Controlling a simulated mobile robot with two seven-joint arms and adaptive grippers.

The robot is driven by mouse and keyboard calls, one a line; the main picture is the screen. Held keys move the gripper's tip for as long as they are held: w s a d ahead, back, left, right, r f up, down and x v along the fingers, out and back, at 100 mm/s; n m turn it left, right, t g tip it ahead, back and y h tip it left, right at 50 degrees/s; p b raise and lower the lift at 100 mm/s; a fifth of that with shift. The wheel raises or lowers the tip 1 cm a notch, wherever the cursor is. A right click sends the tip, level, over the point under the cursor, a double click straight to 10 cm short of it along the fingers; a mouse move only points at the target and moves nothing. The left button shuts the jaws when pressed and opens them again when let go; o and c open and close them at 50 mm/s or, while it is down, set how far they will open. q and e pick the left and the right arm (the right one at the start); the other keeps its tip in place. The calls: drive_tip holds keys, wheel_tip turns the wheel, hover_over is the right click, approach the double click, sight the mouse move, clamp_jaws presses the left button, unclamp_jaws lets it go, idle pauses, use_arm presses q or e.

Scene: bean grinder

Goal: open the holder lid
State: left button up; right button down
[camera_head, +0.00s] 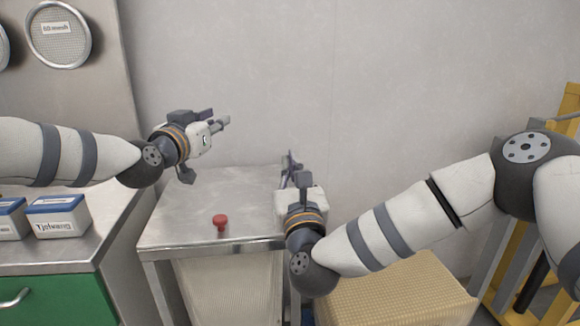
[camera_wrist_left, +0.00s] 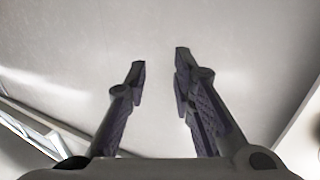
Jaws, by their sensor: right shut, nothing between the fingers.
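The holder lid (camera_head: 185,215) is a flat grey metal top lying level on a pale ribbed body. A red knob (camera_head: 221,223) stands on it near the front edge. My left gripper (camera_head: 222,123) is above and behind the lid, apart from it and pointing right. In the left wrist view its two fingers (camera_wrist_left: 160,65) are spread with nothing between them. My right gripper (camera_head: 291,160) is at the lid's right edge, its fingers shut and empty, pointing toward the wall. Its arm hides part of the right side; I cannot tell whether it touches the lid.
A counter with green drawers (camera_head: 60,300) stands at left, with blue-and-white boxes (camera_head: 57,215) on it. A yellowish ribbed block (camera_head: 395,295) is at lower right. A yellow frame (camera_head: 560,130) stands at far right. The wall (camera_head: 390,80) is bare behind the grippers.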

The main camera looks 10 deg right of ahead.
use_arm(q)
drive_tip(key=shift+o, duration=1.3)
